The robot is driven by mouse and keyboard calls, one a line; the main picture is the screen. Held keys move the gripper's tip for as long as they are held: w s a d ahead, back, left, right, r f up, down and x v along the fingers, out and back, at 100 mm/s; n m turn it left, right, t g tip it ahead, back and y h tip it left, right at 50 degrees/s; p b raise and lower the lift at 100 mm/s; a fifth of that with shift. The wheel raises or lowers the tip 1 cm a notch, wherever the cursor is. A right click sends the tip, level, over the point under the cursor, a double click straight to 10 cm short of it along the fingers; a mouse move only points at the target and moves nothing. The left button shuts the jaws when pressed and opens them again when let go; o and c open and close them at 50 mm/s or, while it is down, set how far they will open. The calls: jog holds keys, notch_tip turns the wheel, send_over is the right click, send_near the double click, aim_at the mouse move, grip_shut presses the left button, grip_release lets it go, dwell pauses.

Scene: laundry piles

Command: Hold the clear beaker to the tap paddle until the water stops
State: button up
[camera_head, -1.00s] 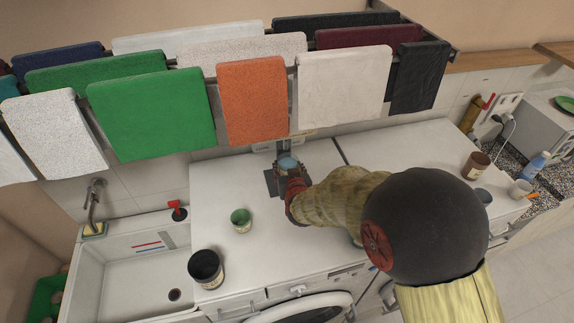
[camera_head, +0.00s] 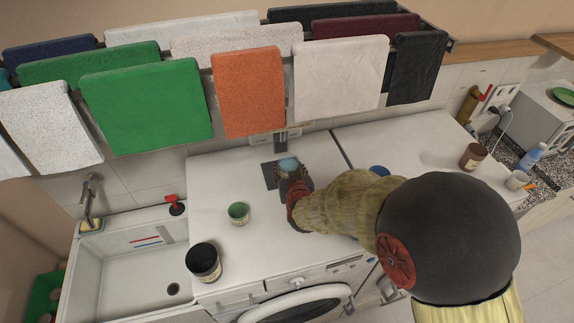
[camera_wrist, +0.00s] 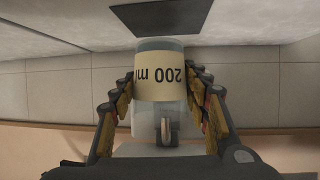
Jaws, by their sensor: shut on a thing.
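My gripper (camera_head: 291,176) is shut on the clear beaker (camera_head: 288,163), above the white worktop by the back wall. In the wrist view the beaker (camera_wrist: 158,112) sits between both fingers, with a cream label reading 200 ml upside down. The grey tap (camera_head: 280,143) stands on the wall side of the beaker, with a dark plate (camera_head: 268,176) below it. A dark plate also shows at the top of the wrist view (camera_wrist: 160,18). A gap seems to show between beaker and tap. The paddle, any running water and the water level cannot be made out.
A green cup (camera_head: 238,212) and a dark labelled pot (camera_head: 204,262) stand left of my arm. The sink (camera_head: 105,285) is at far left. Towels hang on a rack above, including an orange towel (camera_head: 248,95). A brown jar (camera_head: 472,156) stands at right.

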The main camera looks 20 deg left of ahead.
jog(key=s+d, duration=0.4)
jog(key=s, duration=0.2)
jog(key=shift+s+b, duration=0.35)
